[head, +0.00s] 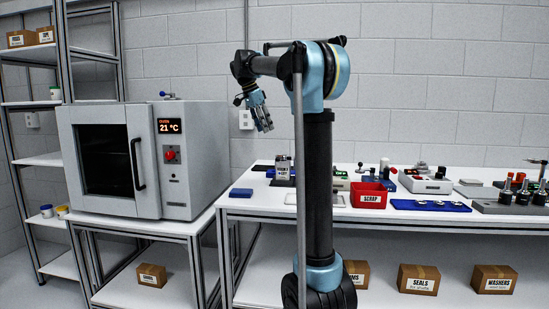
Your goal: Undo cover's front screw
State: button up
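A grey and black upright unit (283,168) with a small label stands at the left part of the white bench, left of my arm column. It may be the servo, but I cannot tell for sure. Its cover and any front screw are too small to make out. My gripper (265,122) hangs in the air above and to the left of this unit, fingers pointing down, well apart from it. I see nothing held in it, and the finger gap is too small to judge.
An oven (196,160) stands to the left. The bench holds a blue block (241,193), a red scrap bin (368,199), a blue mat (400,205) and black-based tools (506,196) at right. My arm column hides part of the bench. Boxes (418,279) sit below.

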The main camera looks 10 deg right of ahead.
aim_at(278, 159)
jog(key=x, duration=1.4)
jog(key=shift+f, duration=0.25)
grip_shut()
